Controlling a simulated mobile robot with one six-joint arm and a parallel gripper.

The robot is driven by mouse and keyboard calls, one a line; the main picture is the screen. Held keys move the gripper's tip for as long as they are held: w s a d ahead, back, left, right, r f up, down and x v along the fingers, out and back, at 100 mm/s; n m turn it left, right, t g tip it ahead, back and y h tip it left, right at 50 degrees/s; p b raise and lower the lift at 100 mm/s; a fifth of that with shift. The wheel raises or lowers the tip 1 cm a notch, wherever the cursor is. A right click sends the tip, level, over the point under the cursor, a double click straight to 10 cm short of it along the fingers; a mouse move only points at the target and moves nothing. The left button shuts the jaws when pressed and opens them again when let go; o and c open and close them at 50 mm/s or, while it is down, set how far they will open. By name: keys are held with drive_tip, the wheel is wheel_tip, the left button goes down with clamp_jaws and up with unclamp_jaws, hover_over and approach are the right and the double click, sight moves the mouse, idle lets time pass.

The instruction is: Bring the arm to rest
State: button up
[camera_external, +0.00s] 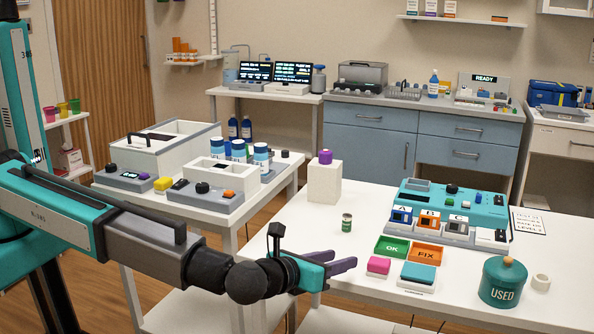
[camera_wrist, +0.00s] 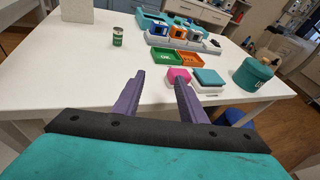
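My arm reaches in from the left in the outside view. My gripper (camera_external: 345,265) has purple fingers and hangs near the front left edge of the white table (camera_external: 300,220). In the wrist view my gripper (camera_wrist: 157,85) shows two fingers spread apart with nothing between them, only bare table top beyond. The gripper is open and empty. It is apart from the small objects on the table.
A green OK tray (camera_external: 391,248), orange FIX tray (camera_external: 426,254), pink block (camera_external: 378,266), teal block (camera_external: 418,273), small green can (camera_external: 347,223), white block (camera_external: 323,185), teal device (camera_external: 455,205) and USED bin (camera_external: 502,282) stand on the table. The table's left part is clear.

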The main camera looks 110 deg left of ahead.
drive_tip(key=s+d+f+n+g+h+b, duration=0.1)
drive_tip(key=s+d+f+n+g+h, duration=0.2)
drive_tip(key=s+f, duration=0.6)
drive_tip(key=s+d+f+n+h, duration=0.25)
drive_tip(key=s+d+f, duration=0.25)
drive_tip(key=f, duration=0.8)
drive_tip(key=s+d+f+n+g+h+b, duration=0.15)
drive_tip(key=s+d+f+n, duration=0.25)
drive_tip(key=s+f, duration=0.45)
drive_tip(key=s+d+f+n+g+h, duration=0.2)
drive_tip(key=s+d+f+n, duration=0.1)
drive_tip(key=s, duration=0.6)
drive_tip(key=s+d+f+n+g+h+b, duration=0.1)
drive_tip(key=s+d+f+n+g+h, duration=0.1)
drive_tip(key=s+d+f+n, duration=0.2)
drive_tip(key=s+d+f+n+g+h, duration=0.2)
drive_tip(key=s+d+f+n, duration=0.2)
drive_tip(key=s+f, duration=0.6)
drive_tip(key=s+d, duration=0.2)
drive_tip(key=s, duration=0.3)
drive_tip(key=shift+d+h+b, duration=0.3)
drive_tip(key=shift+h, duration=0.1)
